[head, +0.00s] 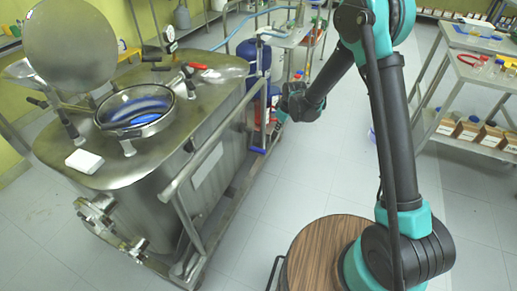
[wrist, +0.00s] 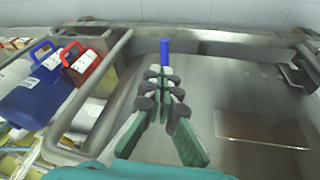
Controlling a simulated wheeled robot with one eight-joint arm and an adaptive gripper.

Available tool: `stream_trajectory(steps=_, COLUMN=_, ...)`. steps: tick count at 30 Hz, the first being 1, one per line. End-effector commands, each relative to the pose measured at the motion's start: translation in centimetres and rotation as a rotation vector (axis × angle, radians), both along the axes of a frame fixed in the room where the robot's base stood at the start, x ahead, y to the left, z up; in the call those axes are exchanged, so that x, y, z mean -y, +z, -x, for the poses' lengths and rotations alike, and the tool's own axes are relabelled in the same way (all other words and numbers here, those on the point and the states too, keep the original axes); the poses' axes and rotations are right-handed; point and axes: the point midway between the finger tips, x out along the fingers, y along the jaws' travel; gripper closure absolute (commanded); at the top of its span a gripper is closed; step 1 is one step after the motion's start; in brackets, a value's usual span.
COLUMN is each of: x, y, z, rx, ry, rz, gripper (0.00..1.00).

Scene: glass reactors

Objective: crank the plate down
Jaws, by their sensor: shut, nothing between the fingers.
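A blue rod-like handle (wrist: 164,50) stands upright in the wrist view, just beyond my fingertips. A blue bar (head: 257,150) at the tank's right side in the head view looks like the same handle. My gripper (wrist: 163,75) is shut and empty, its tips close to the handle; I cannot tell if they touch it. In the head view my gripper (head: 278,127) is small, right of the tank and near the blue bar. I cannot make out for sure which part is the plate to be cranked.
The steel tank (head: 115,172) with a round open hatch (head: 134,108) fills the left. A metal rail (head: 213,158) runs along its side. Blue containers (wrist: 38,98) and a red-handled item (wrist: 84,66) stand left in the wrist view.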

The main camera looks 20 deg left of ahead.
Motion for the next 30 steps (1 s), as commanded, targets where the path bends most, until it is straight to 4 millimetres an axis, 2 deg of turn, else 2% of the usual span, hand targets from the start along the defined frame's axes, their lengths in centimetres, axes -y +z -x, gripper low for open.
stream_trajectory(steps=1, x=-2.0, y=-1.5, z=0.1, rx=0.003, ry=0.043, rz=0.003, gripper=1.0)
stream_trajectory(steps=3, x=-4.1, y=-3.2, z=0.4, rx=0.008, ry=0.096, rz=0.008, gripper=1.0)
stream_trajectory(steps=6, x=-6.3, y=-5.0, z=0.7, rx=0.013, ry=0.151, rz=0.013, gripper=1.0)
stream_trajectory(steps=9, x=-7.5, y=-6.1, z=1.0, rx=0.016, ry=0.183, rz=0.015, gripper=1.0)
stream_trajectory(steps=17, x=-8.5, y=-8.1, z=0.8, rx=0.017, ry=0.199, rz=0.017, gripper=1.0)
stream_trajectory(steps=30, x=-10.5, y=-15.0, z=-0.6, rx=0.018, ry=0.196, rz=0.017, gripper=1.0)
